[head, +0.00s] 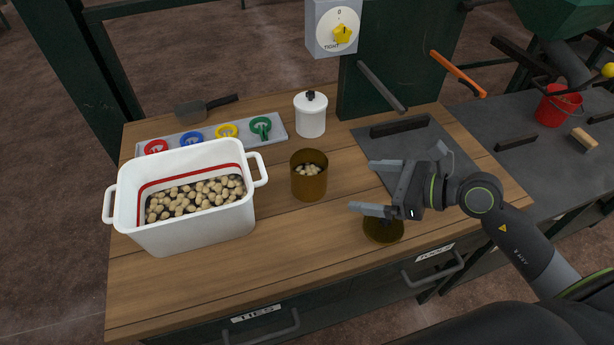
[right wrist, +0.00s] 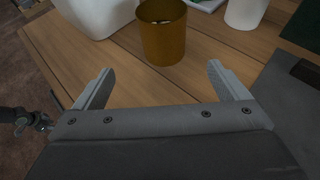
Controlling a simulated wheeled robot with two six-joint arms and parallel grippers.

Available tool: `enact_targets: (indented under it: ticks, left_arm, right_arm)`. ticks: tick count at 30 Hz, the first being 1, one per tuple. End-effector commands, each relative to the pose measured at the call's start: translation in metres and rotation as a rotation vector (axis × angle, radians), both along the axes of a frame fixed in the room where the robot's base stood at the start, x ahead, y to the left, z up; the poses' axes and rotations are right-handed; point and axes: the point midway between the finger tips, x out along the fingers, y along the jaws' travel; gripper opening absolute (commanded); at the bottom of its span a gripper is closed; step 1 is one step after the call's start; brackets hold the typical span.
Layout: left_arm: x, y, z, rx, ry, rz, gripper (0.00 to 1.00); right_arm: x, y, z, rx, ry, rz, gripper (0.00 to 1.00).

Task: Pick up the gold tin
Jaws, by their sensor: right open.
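The gold tin (head: 309,183) stands upright on the wooden table, right of the white tub, with some pale round pieces inside it. It also shows in the right wrist view (right wrist: 162,40), ahead of the fingers. My right gripper (head: 362,187) is open and empty, to the right of the tin and apart from it, with its fingers pointing left toward it. It shows in the right wrist view (right wrist: 160,85) with a wide gap between the fingers. A dark gold round thing (head: 383,229) lies below my right gripper, partly hidden by it. My left gripper is not in the head view.
A white tub (head: 190,232) full of pale round pieces stands at the left. A white lidded jar (head: 311,118) stands behind the tin. A tray (head: 275,124) with coloured rings, a scoop (head: 190,111) and a dark grey mat (head: 440,140) are farther back. The table front is clear.

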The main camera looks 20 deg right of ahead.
Motion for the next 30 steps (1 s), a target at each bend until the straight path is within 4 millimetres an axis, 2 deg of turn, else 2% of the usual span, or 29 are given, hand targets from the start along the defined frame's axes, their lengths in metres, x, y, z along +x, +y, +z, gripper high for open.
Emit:
enact_targets:
  ticks: [3, 15, 21, 30]
  left_arm:
    - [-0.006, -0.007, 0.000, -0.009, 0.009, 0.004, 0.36]
    - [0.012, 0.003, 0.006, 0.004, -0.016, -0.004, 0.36]
    - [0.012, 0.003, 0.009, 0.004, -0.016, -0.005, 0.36]
    - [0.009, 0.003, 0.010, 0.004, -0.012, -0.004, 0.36]
  right_arm:
    - [0.009, 0.009, -0.003, 0.007, -0.003, -0.002, 0.94]
    - [0.038, 0.041, -0.021, 0.008, -0.001, -0.002, 0.94]
    - [0.053, 0.058, -0.031, 0.008, 0.001, -0.001, 0.94]
    - [0.065, 0.069, -0.038, 0.003, -0.001, -0.001, 0.94]
